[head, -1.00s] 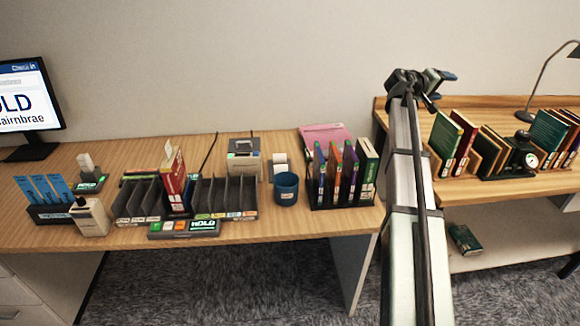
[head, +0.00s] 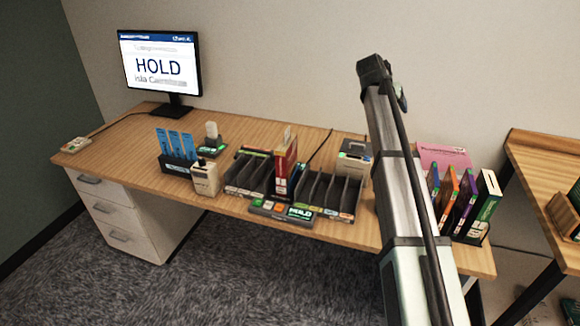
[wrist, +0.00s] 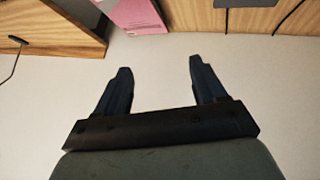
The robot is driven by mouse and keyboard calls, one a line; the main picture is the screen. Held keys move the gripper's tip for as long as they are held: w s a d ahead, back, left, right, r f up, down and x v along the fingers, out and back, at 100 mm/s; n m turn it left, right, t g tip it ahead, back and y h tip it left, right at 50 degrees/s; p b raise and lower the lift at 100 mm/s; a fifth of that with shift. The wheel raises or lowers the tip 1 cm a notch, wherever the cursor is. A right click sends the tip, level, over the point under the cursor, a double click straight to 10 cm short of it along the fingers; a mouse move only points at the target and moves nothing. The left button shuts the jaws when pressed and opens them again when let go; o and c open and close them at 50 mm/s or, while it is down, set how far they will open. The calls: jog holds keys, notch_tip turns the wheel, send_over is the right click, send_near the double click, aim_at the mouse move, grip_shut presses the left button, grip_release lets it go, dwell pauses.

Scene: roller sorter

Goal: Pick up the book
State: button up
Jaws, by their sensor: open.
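A red book (head: 286,165) stands upright in the dark slotted sorter (head: 330,194), near its middle, in the head view. Several other books (head: 462,203) stand in a black rack at the right end of the desk, partly behind my arm. The task does not say which book is meant. My gripper (wrist: 160,65) is open and empty in the wrist view, with its two dark fingers apart in front of bare wall. In the head view the end of my arm (head: 376,75) is raised high against the wall, right of and above the red book; its fingers are not clear there.
A monitor (head: 161,66) reading HOLD stands at the back left. The desk's left part is mostly clear.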

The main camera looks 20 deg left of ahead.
jog(key=s+a+g+y, duration=0.1)
jog(key=s+a+y, duration=0.3)
jog(key=a, duration=1.3)
jog(key=n+g, duration=0.1)
jog(key=g, duration=0.1)
send_near(286, 142)
jog(key=shift+y, duration=0.4)
jog(key=x, duration=0.4)
jog(key=shift+w+d+f, duration=0.15)
jog(key=shift+w+f, duration=0.05)
jog(key=shift+w, duration=0.2)
jog(key=shift+s+x, duration=0.1)
jog(key=shift+x, duration=1.3)
jog(key=shift+s+x, duration=0.15)
jog(key=shift+x, duration=1.3)
jog(key=shift+d+f, duration=0.1)
jog(key=shift+d, duration=0.05)
jog(key=shift+c, duration=0.5)
grip_shut()
